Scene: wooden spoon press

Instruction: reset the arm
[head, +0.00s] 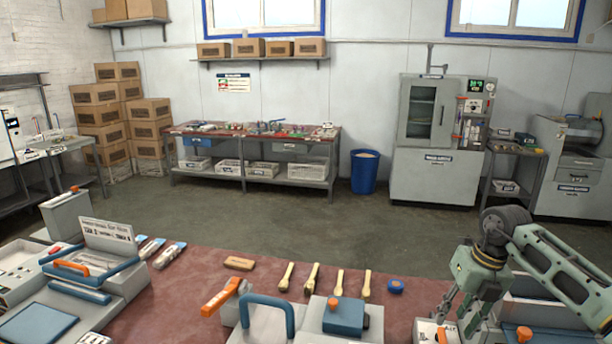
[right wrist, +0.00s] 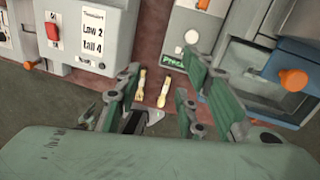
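My right gripper (head: 457,312) hangs at the right of the red-brown bench (head: 215,262) in the head view, fingers pointing down. In the right wrist view its fingers (right wrist: 160,82) are spread apart with nothing between them that they touch. My right arm (head: 560,265) comes in from the right edge, bent. Several wooden spoons (head: 339,283) lie on the bench left of the gripper, apart from it. Two pale spoons (right wrist: 163,90) show beyond the fingers in the wrist view. My left gripper is in neither view.
A press with a blue handle (head: 268,302) and an orange lever (head: 222,297) stands at the front middle. A blue-grey machine (head: 95,265) stands at left. A round blue item (head: 396,286) lies near the spoons. Open floor (head: 330,218) lies behind the bench.

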